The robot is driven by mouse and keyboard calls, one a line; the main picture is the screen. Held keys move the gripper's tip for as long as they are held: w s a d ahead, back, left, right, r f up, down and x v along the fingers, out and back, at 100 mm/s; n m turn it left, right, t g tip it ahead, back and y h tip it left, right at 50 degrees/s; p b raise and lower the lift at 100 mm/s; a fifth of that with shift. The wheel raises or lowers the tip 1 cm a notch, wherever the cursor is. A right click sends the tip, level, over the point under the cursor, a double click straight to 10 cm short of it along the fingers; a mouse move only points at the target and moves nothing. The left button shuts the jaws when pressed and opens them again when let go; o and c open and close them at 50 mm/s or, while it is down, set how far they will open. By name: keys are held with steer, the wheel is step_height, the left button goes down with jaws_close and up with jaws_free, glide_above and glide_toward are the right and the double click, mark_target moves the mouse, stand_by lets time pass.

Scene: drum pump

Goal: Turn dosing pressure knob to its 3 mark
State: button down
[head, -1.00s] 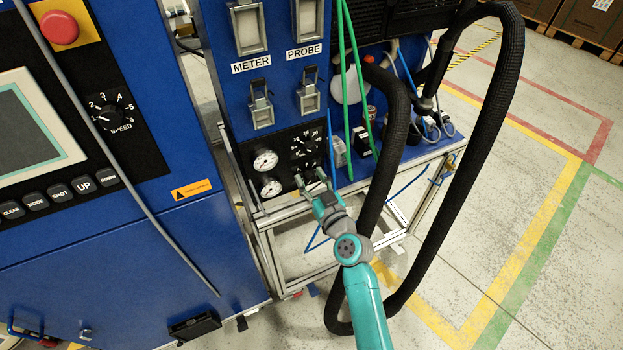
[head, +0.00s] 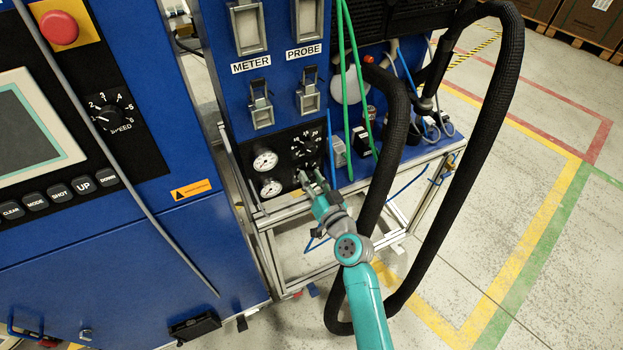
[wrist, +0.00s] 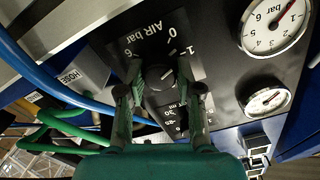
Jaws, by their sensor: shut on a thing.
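A dark knob (wrist: 158,76) sits under a white "AIR bar" scale (wrist: 150,38) on the black panel, with 0, 1 and 6 readable in the wrist view. My gripper (wrist: 158,92) is shut on this knob, one finger on each side. The knob's pointer is hidden or too dark to read, and the 3 mark cannot be made out. In the head view my teal gripper (head: 311,178) reaches the lower right of the gauge panel (head: 288,150) and covers the knob.
Two white gauges (head: 265,160) (head: 271,187) sit left of the gripper. Another dial (head: 305,146) is just above it. Green hoses (head: 352,80) hang above, and a thick black hose (head: 378,165) loops close to the right of my arm. An aluminium frame (head: 290,210) runs below.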

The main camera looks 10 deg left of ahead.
steer(key=m, duration=0.5)
steer(key=shift+d+m, duration=0.1)
steer(key=shift+m, duration=0.2)
steer(key=m, duration=0.5)
steer(key=shift+f, duration=0.15)
steer(key=m, duration=0.5)
steer(key=shift+f+m, duration=0.1)
steer(key=shift+m, duration=0.3)
steer(key=m, duration=0.5)
steer(key=shift+f+m, duration=0.1)
steer(key=shift+m, duration=0.3)
steer(key=c, duration=0.8)
jaws_free()
